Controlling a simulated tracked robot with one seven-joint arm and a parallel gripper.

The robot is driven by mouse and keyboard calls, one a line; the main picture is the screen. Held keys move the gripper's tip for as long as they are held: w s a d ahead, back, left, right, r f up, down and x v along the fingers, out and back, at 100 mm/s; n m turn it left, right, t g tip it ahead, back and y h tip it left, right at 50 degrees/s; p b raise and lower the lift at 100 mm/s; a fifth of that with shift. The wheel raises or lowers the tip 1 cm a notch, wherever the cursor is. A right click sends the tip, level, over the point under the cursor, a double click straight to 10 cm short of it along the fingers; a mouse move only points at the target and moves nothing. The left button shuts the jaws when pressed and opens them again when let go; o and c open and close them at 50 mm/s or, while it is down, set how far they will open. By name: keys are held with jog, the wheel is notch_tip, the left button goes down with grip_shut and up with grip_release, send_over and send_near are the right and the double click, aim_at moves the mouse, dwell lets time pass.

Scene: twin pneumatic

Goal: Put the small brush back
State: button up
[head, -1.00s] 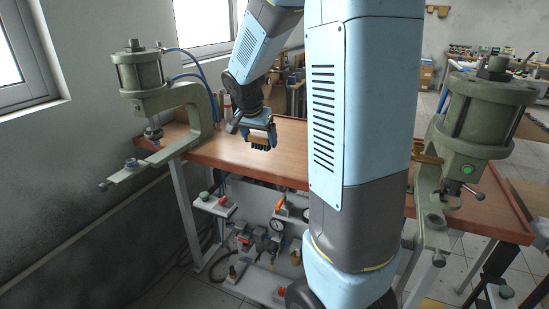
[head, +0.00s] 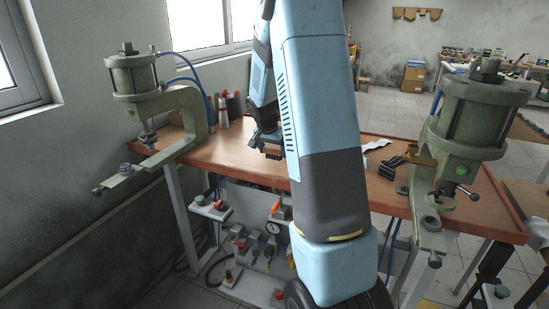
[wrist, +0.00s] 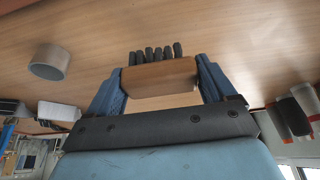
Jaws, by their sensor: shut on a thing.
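My gripper (wrist: 160,73) is shut on the small brush (wrist: 158,78), which shows in the wrist view as a wooden block with a row of dark bristle tufts (wrist: 155,54). The blue fingers press on its two ends. In the head view my gripper (head: 268,141) is over the wooden bench (head: 228,157), left of my arm link. The brush is small and dark there, partly hidden by the arm. I cannot tell whether it touches the bench.
A green press (head: 192,99) stands at the bench's left end and another (head: 470,115) at its right. Upright tools (head: 229,108) stand at the back left. A black item (head: 392,165) and white paper (head: 377,145) lie on the right. A grey cylinder (wrist: 49,62) shows in the wrist view.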

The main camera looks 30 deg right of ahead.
aim_at(273, 154)
jog(key=shift+w+d+f, duration=0.1)
jog(key=shift+d+f, duration=0.15)
jog(key=shift+f, duration=0.1)
notch_tip(273, 154, down, 3)
jog(key=shift+r, duration=0.1)
jog(key=o, duration=1)
jog(key=shift+a, duration=0.1)
